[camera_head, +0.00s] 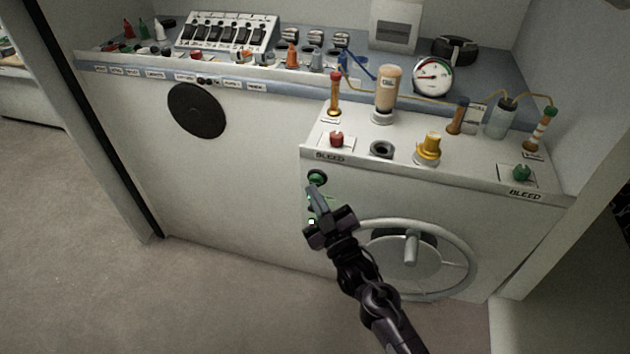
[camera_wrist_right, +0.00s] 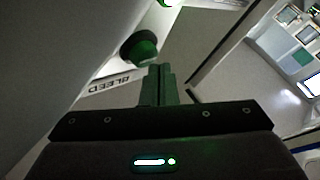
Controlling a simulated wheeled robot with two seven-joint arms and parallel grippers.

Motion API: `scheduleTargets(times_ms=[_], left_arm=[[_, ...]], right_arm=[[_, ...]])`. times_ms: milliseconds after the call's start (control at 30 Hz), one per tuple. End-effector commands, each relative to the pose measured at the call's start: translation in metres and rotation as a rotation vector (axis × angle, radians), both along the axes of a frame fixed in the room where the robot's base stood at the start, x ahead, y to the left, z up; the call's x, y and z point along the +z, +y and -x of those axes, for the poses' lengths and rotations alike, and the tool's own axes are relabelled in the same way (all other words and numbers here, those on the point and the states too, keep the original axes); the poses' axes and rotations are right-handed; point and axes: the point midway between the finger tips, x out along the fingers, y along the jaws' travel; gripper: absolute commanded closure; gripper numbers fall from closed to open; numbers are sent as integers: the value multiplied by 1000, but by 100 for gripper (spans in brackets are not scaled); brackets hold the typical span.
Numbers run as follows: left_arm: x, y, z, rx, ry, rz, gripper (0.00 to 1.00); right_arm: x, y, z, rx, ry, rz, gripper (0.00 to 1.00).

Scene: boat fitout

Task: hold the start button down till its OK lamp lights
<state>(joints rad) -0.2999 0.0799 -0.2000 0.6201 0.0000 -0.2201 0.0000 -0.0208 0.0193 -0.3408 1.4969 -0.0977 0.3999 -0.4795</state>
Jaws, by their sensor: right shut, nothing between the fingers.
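The green round button (camera_head: 317,178) sits on the front face of the white console, under the left BLEED label. It also shows in the right wrist view (camera_wrist_right: 140,48), in a dark collar. My right gripper (camera_head: 315,192) is shut and empty, its fingertips close to the button. In the right wrist view its fingers (camera_wrist_right: 159,72) overlap the button's lower right edge; I cannot tell whether they touch it. My left gripper is not in view.
A large grey handwheel (camera_head: 452,243) stands out from the console front, right of my right gripper. Red (camera_head: 337,139), yellow (camera_head: 429,148) and green (camera_head: 521,173) knobs sit on the console top. The floor at left is clear.

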Motion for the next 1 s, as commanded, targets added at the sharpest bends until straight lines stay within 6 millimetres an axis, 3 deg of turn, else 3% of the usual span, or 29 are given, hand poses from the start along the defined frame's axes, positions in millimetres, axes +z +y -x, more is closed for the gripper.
scheduleTargets(times_ms=[467, 1000], left_arm=[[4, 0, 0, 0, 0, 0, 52], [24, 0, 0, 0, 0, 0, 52]], right_arm=[[0, 3, 8, 1, 1, 0, 100], [1, 17, 53, 1, 1, 0, 100]])
